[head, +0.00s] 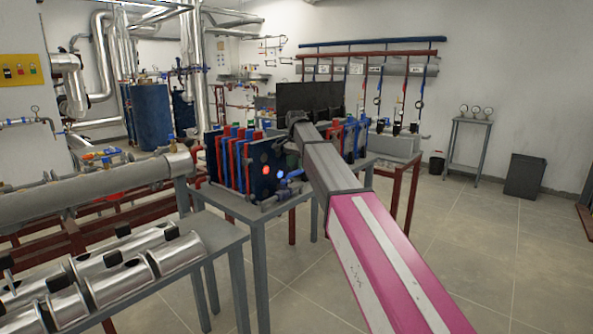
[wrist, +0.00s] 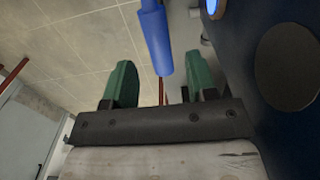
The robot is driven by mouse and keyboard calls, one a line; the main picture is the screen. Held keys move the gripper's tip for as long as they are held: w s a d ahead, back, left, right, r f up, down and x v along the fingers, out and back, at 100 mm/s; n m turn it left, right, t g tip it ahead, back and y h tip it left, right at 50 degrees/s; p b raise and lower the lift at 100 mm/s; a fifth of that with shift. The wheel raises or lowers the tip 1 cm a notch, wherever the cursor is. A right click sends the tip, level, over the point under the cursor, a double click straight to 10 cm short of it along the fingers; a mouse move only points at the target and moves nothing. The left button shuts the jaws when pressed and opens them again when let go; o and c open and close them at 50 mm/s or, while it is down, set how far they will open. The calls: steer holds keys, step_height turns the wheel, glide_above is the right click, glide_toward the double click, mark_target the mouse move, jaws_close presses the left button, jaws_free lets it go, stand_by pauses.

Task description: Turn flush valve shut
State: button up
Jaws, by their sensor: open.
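The plate exchanger (head: 238,160), with red and blue bars along its side and a dark front plate, stands on a grey table. A blue valve (head: 291,177) sits low at its front right. My gripper (wrist: 158,80) is open, with two green fingers apart and nothing gripped. In the wrist view a blue bar-shaped handle (wrist: 157,38) hangs in line with the gap between the fingers; its lower end comes between the fingertips. I cannot tell whether it touches either finger. No label marks the flush valve.
The dark blue plate (wrist: 290,120) with a black disc (wrist: 290,65) is close to the right finger. A grey table (head: 215,232) with silver cylinders is at front left. A bin (head: 524,176) and side table (head: 468,150) stand at right. Floor at right is clear.

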steer(key=shift+f, duration=1.3)
steer(key=shift+c, duration=0.3)
jaws_close()
